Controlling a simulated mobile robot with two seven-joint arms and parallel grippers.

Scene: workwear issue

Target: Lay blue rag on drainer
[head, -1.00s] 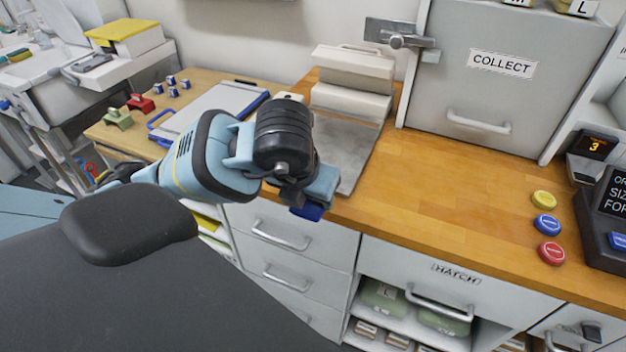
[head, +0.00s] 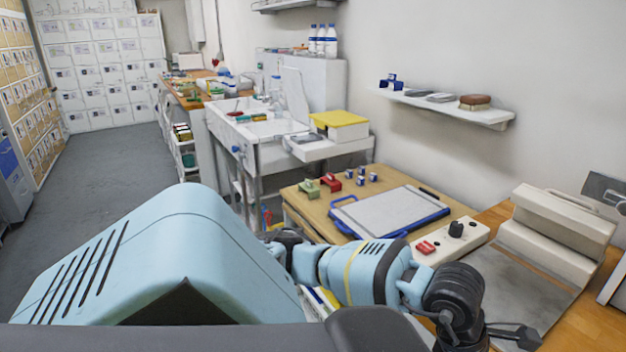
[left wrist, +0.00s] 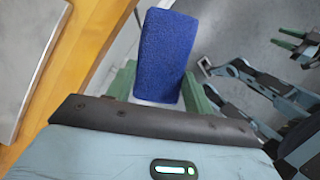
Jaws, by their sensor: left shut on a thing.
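The blue rag (left wrist: 166,55) is a thick folded cloth in the left wrist view. My left gripper (left wrist: 158,88) is shut on it, with a green finger on either side, and holds it above the floor beside a wooden edge. In the head view my left arm reaches to the lower right, and its gripper and the rag cannot be made out. The white sink unit (head: 262,130) stands at the back centre of the head view; which part is the drainer is hard to tell. My right gripper (left wrist: 289,39) shows small at the right of the left wrist view, its opening unclear.
A white ledge (head: 335,150) beside the sink holds a yellow-topped box (head: 338,126). A wooden table (head: 305,206) carries a blue-edged board (head: 390,212), small blue-and-white blocks and red and green items. Open grey floor (head: 125,165) lies at the left.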

